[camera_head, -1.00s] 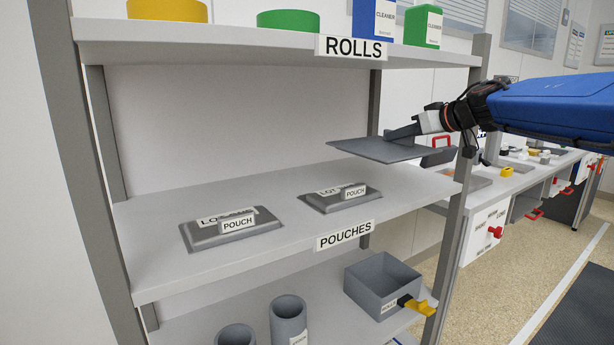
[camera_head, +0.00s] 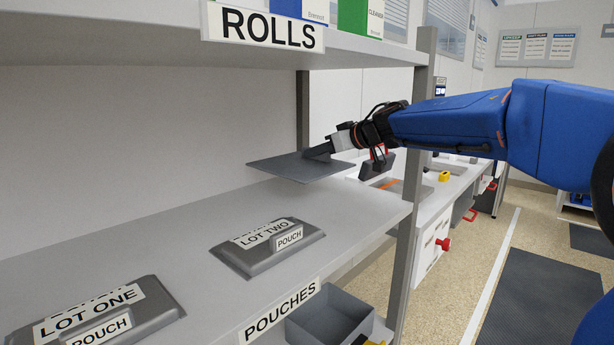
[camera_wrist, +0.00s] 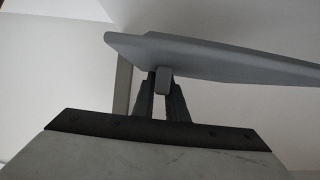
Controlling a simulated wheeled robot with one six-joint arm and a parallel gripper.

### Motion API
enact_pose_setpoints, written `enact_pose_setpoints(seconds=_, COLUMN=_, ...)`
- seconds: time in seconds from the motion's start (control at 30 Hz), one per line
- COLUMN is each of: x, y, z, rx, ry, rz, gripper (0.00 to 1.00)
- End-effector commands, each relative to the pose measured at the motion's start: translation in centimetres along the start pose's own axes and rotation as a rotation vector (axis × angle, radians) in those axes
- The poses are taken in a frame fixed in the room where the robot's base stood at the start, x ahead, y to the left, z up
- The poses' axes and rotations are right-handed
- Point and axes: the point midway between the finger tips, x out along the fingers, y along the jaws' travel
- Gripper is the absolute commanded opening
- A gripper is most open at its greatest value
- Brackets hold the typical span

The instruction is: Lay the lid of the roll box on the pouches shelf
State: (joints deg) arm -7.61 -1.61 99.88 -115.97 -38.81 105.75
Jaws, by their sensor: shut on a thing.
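The lid (camera_head: 290,165) is a thin flat grey plate, held level above the right end of the pouches shelf (camera_head: 205,225). A gap shows between the lid and the shelf. My gripper (camera_head: 328,150) is shut on the lid's handle at its right side. In the wrist view, the lid (camera_wrist: 215,58) spans the top and the closed fingers (camera_wrist: 162,88) pinch a small grey knob under it. The shelf carries a "POUCHES" label (camera_head: 281,312) on its front edge.
Two grey pouches, LOT TWO (camera_head: 262,262) and LOT ONE (camera_head: 90,318), lie on the shelf's middle and left. The rolls shelf (camera_head: 340,55) is above. A grey post (camera_head: 418,150) stands at the right front. A grey open box (camera_head: 328,318) sits on the shelf below.

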Motion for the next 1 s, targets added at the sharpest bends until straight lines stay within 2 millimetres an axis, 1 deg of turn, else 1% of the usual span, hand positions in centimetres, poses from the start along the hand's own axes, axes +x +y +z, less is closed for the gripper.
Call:
enact_pose_setpoints(seconds=0.03, x=0.2, y=0.0, z=0.7, rx=0.002, ry=-0.002, rz=0.0, gripper=0.0)
enact_pose_setpoints(seconds=0.27, x=1.0, y=0.0, z=2.4, rx=0.001, ry=0.0, rz=0.0, gripper=0.0)
enact_pose_setpoints(seconds=0.4, x=1.7, y=0.0, z=4.1, rx=0.001, ry=-0.001, rz=0.0, gripper=0.0)
enact_pose_setpoints(seconds=0.5, x=2.0, y=0.0, z=4.9, rx=0.001, ry=0.0, rz=0.0, gripper=0.0)
enact_pose_setpoints(seconds=0.93, x=2.2, y=0.0, z=5.4, rx=0.0, ry=0.001, rz=0.001, gripper=0.0)
enact_pose_setpoints(seconds=0.97, x=2.2, y=0.0, z=5.4, rx=-0.001, ry=0.0, rz=0.001, gripper=0.15)
enact_pose_setpoints(seconds=1.0, x=2.2, y=0.0, z=5.4, rx=-0.001, ry=0.001, rz=0.001, gripper=0.24)
